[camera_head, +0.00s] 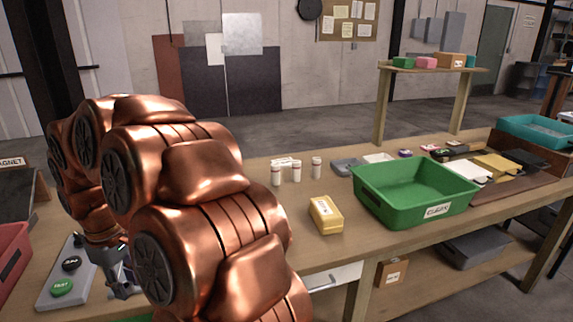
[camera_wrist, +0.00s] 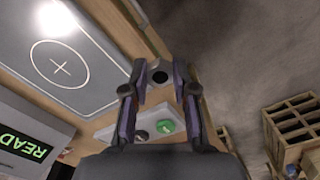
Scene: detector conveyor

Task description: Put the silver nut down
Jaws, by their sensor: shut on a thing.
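My gripper (camera_wrist: 159,72) shows in the wrist view with its two fingers closed in on a small round thing with a dark centre. This looks like the silver nut (camera_wrist: 159,66), held between the fingertips. In the head view my gripper (camera_head: 122,284) is low at the left, beside the button panel, partly covered by my arm. The nut cannot be made out there. In the wrist view a grey plate (camera_wrist: 92,98) marked with a white circle and cross lies left of the fingers.
A button panel (camera_head: 53,294) with a green and a black button is close to my gripper. A green bin (camera_head: 365,205), a yellow box (camera_head: 325,215) and several white bottles (camera_head: 316,168) stand on the wooden table (camera_head: 400,240).

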